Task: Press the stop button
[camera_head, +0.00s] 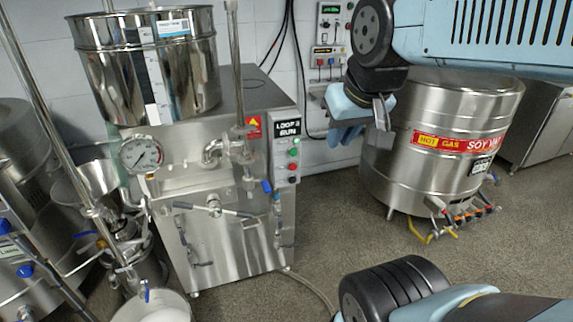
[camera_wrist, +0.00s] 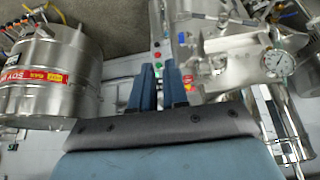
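The mill's control panel (camera_head: 288,155) is on the right side of the steel machine, under a sign reading LOOP 3 RUN. It has a green button (camera_head: 293,152) and a red button (camera_head: 292,167) below it; their labels are too small to read. The wrist view shows the panel upside down beyond my fingers, with red and green spots (camera_wrist: 157,56). My gripper (camera_head: 342,133) hangs in the air to the right of the panel, apart from it. In the wrist view my two blue fingers (camera_wrist: 159,72) have a narrow gap between them and hold nothing.
A steel vat (camera_head: 440,145) with gas valves stands on the right. A steel hopper (camera_head: 145,60), pressure gauge (camera_head: 141,154) and pipes are on the mill. A wall box with cables (camera_head: 328,40) is behind. Grey floor (camera_head: 260,300) is open in front.

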